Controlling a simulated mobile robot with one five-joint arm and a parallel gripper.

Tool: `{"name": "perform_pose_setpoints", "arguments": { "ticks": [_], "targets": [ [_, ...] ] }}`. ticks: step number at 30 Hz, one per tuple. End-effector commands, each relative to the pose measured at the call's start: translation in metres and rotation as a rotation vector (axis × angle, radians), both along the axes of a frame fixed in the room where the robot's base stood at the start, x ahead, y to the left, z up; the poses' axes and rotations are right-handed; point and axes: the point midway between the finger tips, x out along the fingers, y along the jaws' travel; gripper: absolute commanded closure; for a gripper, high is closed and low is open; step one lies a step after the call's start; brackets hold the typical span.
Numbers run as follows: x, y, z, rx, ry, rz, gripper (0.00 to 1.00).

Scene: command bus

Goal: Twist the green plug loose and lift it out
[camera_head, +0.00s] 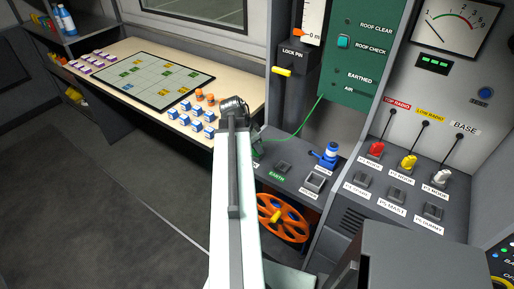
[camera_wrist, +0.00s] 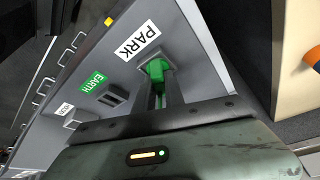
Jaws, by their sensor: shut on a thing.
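The green plug (camera_wrist: 156,68) shows in the wrist view beside the white PARK label (camera_wrist: 137,41), at the sloped grey console panel (camera_wrist: 205,45). My gripper (camera_wrist: 163,88) is shut on the plug, with its narrow fingers on either side of it. The plug's lower end is hidden, so I cannot tell how deep it sits in its socket. In the head view my arm covers most of the gripper, and a bit of the green plug (camera_head: 257,152) shows just right of it. A thin green cord (camera_head: 305,125) runs up from there to the green panel (camera_head: 355,55).
The EARTH socket (camera_head: 283,167) is beside the plug, with a blue-and-white knob (camera_head: 327,155) to the right. An orange wheel (camera_head: 280,217) is below. A desk (camera_head: 140,60) with small blocks stands left. Red, yellow and white plugs with cords sit on the right console.

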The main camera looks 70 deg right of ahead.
Motion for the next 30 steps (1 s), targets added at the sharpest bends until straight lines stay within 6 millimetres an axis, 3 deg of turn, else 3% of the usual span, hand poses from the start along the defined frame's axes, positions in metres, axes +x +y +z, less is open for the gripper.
{"name": "perform_pose_setpoints", "arguments": {
  "ticks": [7, 14, 15, 17, 26, 30],
  "targets": [
    [-0.002, 0.002, 0.000, -0.001, -0.001, 0.302, 1.00],
    [0.000, 0.000, 0.000, 0.000, 0.000, 0.339, 1.00],
    [-0.001, 0.000, 0.000, 0.000, 0.000, 0.339, 0.78],
    [-0.001, 0.000, 0.000, 0.000, -0.001, 0.338, 0.61],
    [-0.001, 0.000, 0.000, 0.000, -0.001, 0.336, 0.61],
    [-0.009, 0.000, 0.011, 0.000, -0.001, 0.322, 0.61]
  ]
}}
